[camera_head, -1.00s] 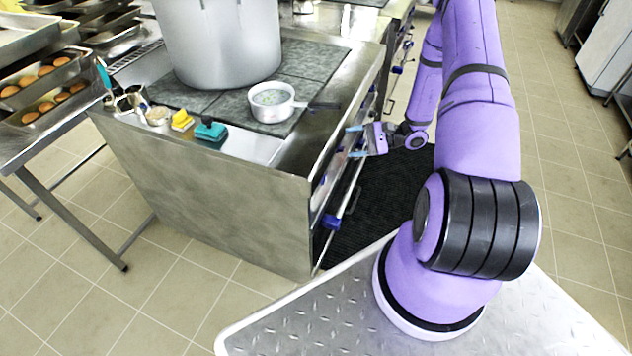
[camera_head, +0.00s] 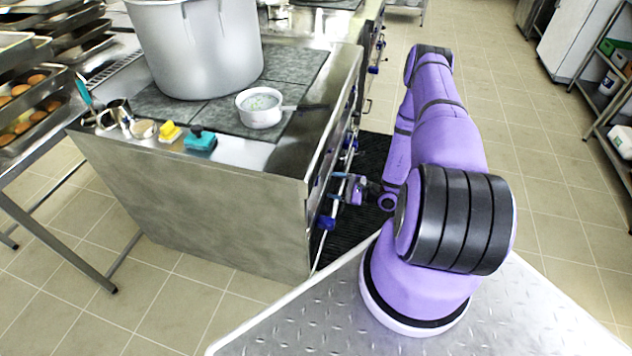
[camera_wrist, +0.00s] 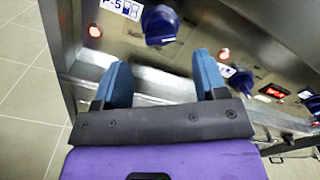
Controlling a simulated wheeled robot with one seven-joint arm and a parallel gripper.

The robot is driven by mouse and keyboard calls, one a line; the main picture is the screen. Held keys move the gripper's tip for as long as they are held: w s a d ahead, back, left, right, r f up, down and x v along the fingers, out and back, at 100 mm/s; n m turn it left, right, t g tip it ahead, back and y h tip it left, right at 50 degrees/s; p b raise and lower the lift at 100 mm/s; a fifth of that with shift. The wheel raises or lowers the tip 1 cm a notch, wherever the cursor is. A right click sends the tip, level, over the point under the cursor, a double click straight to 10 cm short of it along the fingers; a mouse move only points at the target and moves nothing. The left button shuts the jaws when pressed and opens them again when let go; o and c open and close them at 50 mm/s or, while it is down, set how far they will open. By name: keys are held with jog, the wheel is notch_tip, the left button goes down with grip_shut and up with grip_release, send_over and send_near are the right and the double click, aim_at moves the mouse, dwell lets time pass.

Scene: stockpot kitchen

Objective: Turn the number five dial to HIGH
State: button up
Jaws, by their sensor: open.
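A dark blue dial (camera_wrist: 160,25) sits on the steel control panel at the top of the wrist view. A label reading P-5 (camera_wrist: 122,8) is just left of it. The dial's pointer setting is too unclear to read. My gripper (camera_wrist: 163,78) is open, with its two blue fingertips apart and nothing between them. The dial lies ahead of the gap between the fingertips, and they look apart from it. In the head view my gripper (camera_head: 346,187) is beside the stove's right-hand front, near its close corner. The number five dial cannot be made out there.
Another blue dial (camera_wrist: 241,82) and a red display (camera_wrist: 272,92) are farther right on the panel. A metal ledge runs below the dials. On the stove stand a large stockpot (camera_head: 197,50) and a small saucepan (camera_head: 260,112) with its handle pointing right.

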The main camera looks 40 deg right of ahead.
jog(key=x, duration=0.6)
jog(key=shift+w+a, duration=0.25)
jog(key=shift+w, duration=0.1)
jog(key=shift+c, duration=0.3)
jog(key=c, duration=0.8)
